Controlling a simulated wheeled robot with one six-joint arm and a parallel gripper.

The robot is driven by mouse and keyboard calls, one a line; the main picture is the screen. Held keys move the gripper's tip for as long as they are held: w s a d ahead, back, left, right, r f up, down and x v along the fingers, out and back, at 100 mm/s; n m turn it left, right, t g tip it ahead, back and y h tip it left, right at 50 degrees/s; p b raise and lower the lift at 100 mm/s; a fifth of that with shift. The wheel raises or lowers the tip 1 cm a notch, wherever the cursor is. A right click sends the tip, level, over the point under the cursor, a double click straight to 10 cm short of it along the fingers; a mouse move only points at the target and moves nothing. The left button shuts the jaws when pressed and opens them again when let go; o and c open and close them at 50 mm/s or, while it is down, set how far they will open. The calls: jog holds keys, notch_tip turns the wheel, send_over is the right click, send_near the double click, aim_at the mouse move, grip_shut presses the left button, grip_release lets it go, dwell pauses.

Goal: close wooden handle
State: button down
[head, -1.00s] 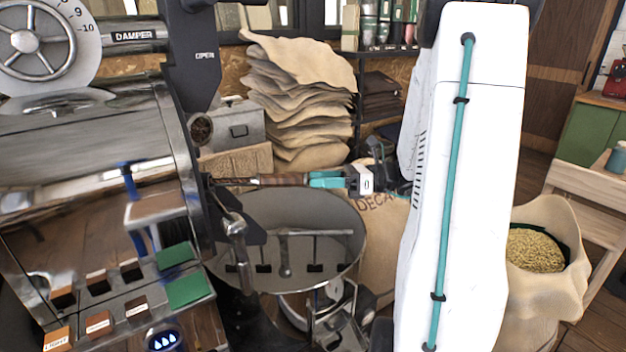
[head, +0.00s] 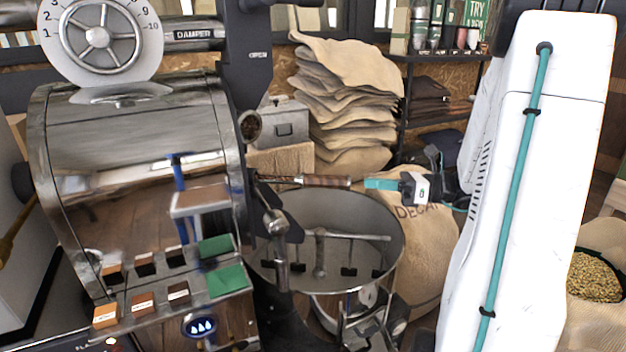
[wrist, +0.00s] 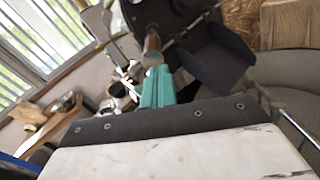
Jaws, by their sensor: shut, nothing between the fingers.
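The wooden handle (head: 322,181) sticks out to the right from the front of the roaster, above the round cooling tray. It is a brown turned grip on a metal rod. My gripper (head: 368,184) has teal fingers, shut and empty, pointing left at the handle's free end. A small gap seems to show between fingertips and handle in the head view. In the wrist view the teal fingers (wrist: 156,80) are together, and the handle's brown end (wrist: 152,50) is just beyond their tips; contact cannot be told there.
The steel roaster drum (head: 140,140) fills the left. The round cooling tray (head: 395,240) with stirring arms lies below the handle. A burlap sack (head: 420,250) stands behind my gripper, stacked sacks (head: 345,100) farther back. A sack of beans (head: 600,235) is at right.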

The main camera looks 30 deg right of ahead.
jog(key=s+d+n, duration=0.2)
jog(key=s+d, duration=0.5)
jog(key=d, duration=0.2)
jog(key=w+a+n, duration=0.1)
jog(key=w+a, duration=0.7)
jog(key=a, duration=0.3)
jog(key=shift+w+a+n+g+y, duration=0.25)
jog(key=shift+a+n+g+y, duration=0.05)
jog(key=shift+a, duration=0.05)
jog(key=shift+r, duration=0.1)
